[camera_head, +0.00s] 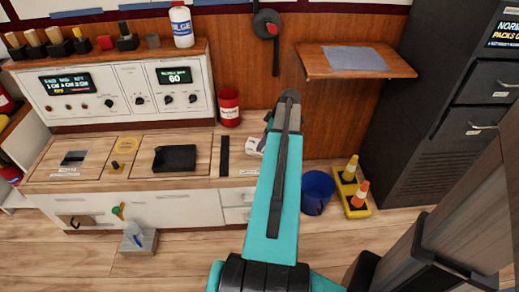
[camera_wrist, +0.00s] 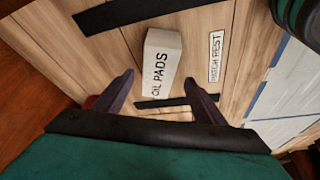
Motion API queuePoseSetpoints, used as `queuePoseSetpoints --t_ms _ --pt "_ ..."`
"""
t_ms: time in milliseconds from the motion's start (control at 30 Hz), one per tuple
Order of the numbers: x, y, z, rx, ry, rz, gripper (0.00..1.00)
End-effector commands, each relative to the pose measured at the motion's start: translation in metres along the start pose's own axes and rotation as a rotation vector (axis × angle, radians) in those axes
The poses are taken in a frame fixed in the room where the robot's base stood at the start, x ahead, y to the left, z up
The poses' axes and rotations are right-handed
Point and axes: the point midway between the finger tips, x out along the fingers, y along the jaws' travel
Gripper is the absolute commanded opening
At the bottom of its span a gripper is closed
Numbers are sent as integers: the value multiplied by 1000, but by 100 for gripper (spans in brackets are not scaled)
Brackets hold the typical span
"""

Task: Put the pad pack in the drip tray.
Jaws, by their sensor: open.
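The pad pack (camera_wrist: 162,62), a white block lettered "OIL PADS", lies on the wooden counter. In the head view it shows only partly, a pale patch (camera_head: 254,145) beside my arm, which hides the rest. My gripper (camera_wrist: 159,78) is open and empty, its two dark fingers spread on either side of the pack's near end in the wrist view. I cannot tell how far above the counter the fingertips are. A black shallow tray (camera_head: 174,165), which looks like the drip tray, sits on the counter left of the pack in the head view.
A dark strip (camera_head: 224,157) lies between tray and pack. A label (camera_wrist: 216,57) is beside the pack. A blue bucket (camera_head: 317,191) and yellow stand (camera_head: 351,193) are on the floor right.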

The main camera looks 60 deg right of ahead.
Motion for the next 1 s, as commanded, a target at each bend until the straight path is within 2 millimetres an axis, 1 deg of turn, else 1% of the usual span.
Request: queuePoseSetpoints --t_ms 267,367,600,700,833,1000 --pt "2 0 0 -1 0 -1 65" --pt "8 1 -1 -1 0 -2 65" --pt "37 2 -2 -2 0 -3 65" --pt "46 2 -2 -2 0 -2 65" --pt "52 2 -2 -2 0 -1 65" --pt "52 2 -3 -2 0 -1 65"
